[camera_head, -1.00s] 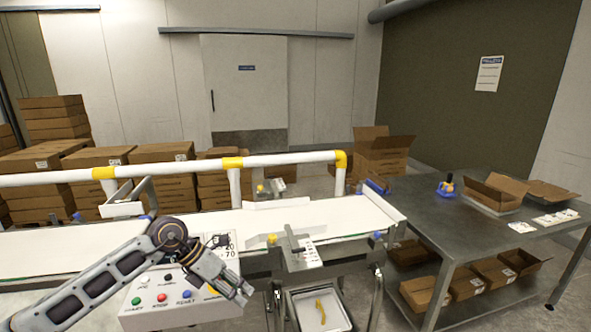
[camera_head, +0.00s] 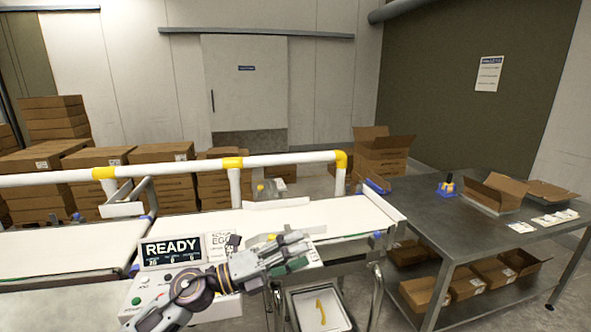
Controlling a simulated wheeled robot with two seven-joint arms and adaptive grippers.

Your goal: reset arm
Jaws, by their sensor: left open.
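My left gripper (camera_head: 290,256) is open and empty, above the right end of the control box (camera_head: 226,306) and the near edge of the belt. My left arm comes in from the bottom left and covers part of the box's button panel. The display (camera_head: 172,252) on the box reads "READY". A green button shows at the box's left. My right gripper is not in view.
The white conveyor belt (camera_head: 340,216) runs across the middle with a white and yellow guard rail (camera_head: 200,166) behind it. A tray (camera_head: 335,297) with a yellow item sits below. A metal table (camera_head: 415,205) with open cartons stands right.

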